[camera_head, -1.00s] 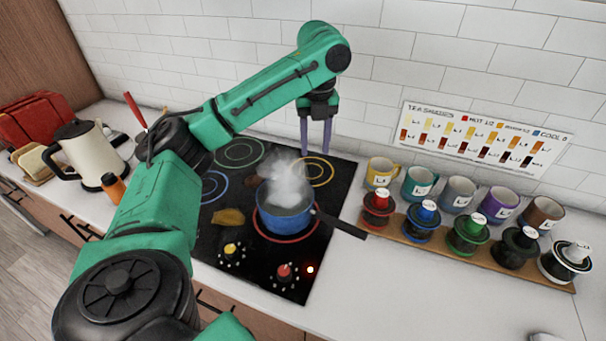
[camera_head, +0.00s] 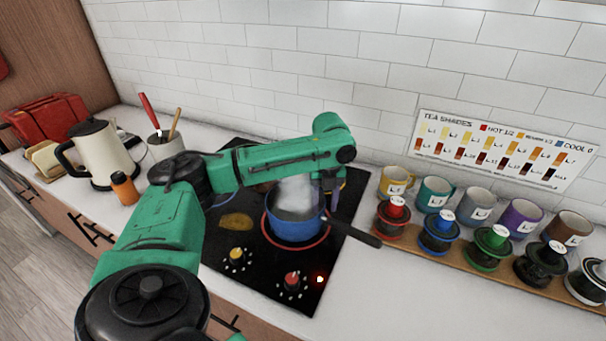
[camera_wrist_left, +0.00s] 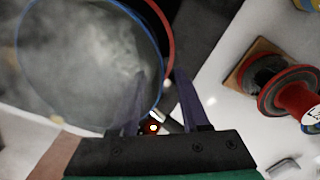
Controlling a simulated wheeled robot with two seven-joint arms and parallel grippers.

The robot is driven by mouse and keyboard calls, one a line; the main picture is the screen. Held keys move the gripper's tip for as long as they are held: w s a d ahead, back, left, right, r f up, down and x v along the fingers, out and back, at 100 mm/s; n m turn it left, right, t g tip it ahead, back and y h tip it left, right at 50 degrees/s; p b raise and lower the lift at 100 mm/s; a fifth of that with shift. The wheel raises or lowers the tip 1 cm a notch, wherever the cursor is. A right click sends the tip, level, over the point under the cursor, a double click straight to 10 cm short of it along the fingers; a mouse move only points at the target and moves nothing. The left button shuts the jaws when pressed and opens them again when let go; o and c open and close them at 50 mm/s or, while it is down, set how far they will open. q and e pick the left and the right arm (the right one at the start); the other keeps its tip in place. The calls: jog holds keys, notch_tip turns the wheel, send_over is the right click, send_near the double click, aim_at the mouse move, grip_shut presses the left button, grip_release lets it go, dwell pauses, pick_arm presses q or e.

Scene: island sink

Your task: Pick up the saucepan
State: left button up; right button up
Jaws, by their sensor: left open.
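The blue saucepan (camera_head: 291,226) sits on the red-ringed burner of the black cooktop, steaming, with its dark handle (camera_head: 355,234) pointing right over the counter. In the left wrist view the pan (camera_wrist_left: 75,60) fills the upper left, its contents blurred by steam. My left gripper (camera_head: 328,200) is open at the pan's right side, fingers pointing down. In the left wrist view the left finger of the gripper (camera_wrist_left: 160,78) overlaps the pan's rim and the other is outside it. I cannot tell whether they touch the pan. The handle is not clear there. My right gripper is not in view.
Mugs (camera_head: 480,206) and lidded jars (camera_head: 490,248) on a wooden board (camera_head: 420,254) stand right of the handle. A cream kettle (camera_head: 100,150), an orange bottle (camera_head: 124,188) and a utensil pot (camera_head: 166,146) stand left. The front right counter (camera_head: 385,300) is clear.

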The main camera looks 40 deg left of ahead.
pick_arm(q)
jog(key=shift+f, duration=0.85)
grip_shut()
jog(key=shift+r, duration=0.1)
dwell(0.6)
